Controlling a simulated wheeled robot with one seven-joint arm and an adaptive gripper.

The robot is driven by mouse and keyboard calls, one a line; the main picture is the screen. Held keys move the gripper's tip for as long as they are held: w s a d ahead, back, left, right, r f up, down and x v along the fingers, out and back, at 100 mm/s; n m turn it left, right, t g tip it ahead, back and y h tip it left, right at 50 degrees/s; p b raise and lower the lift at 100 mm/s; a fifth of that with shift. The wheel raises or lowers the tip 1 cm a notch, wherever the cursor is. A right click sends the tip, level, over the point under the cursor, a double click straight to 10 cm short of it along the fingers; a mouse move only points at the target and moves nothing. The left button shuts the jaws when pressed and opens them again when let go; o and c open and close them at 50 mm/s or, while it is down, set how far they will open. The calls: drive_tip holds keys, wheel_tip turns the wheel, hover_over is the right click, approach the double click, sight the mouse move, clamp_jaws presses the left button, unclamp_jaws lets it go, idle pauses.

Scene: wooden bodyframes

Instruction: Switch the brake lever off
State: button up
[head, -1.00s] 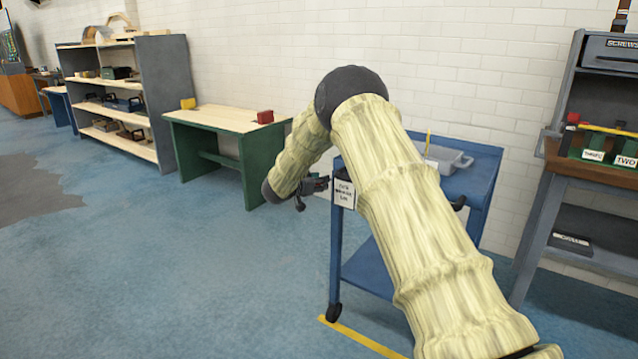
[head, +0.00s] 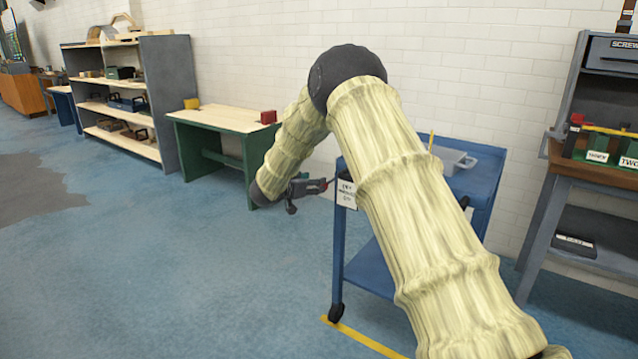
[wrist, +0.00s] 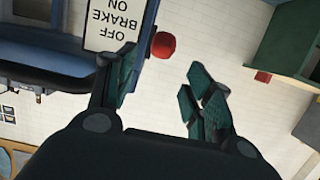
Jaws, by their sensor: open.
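The brake lever shows as a round red knob (wrist: 163,45) in the wrist view, just beside the white sign (wrist: 113,28) reading OFF, BRAKE, ON, which appears upside down there. The sign hangs on the blue cart (head: 368,268), and it also shows in the head view (head: 346,193). The lever's stem is hidden. My gripper (wrist: 162,68) is open, with its dark green fingers either side of the line to the knob. The knob lies beyond the fingertips, nearer the left finger; contact cannot be told. In the head view my gripper (head: 308,187) is left of the sign.
A grey tray (head: 455,160) sits on the cart. A workbench (head: 570,175) is at the right. The blue floor at the left front is clear.

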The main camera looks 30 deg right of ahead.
drive_tip(key=shift+v, duration=2.95)
